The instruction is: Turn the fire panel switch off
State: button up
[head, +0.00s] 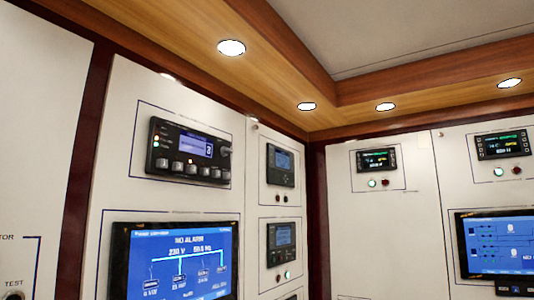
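No switch labelled as the fire panel switch can be made out in the head view. The nearest thing to a control by a label is a dark knob (13,295) below the word "TEST" at the lower left edge, cut off by the frame. My gripper is not in the head view, so its state and place are hidden.
White panels line two walls meeting at a corner. A black controller (188,153) sits above a large blue screen (175,262). Small meters (281,166) and another blue screen (500,243) are further right. A wooden ceiling edge (215,65) with round lamps runs above.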

aim_at(225, 151)
jog(key=u, duration=0.6)
jog(key=k, duration=0.15)
jog(key=z, duration=2.3)
jog(key=k, duration=0.55)
jog(key=u, duration=0.6)
jog(key=k, duration=0.8)
jog(key=u, duration=1.1)
jog(key=i, duration=1)
jog(key=u, duration=0.3)
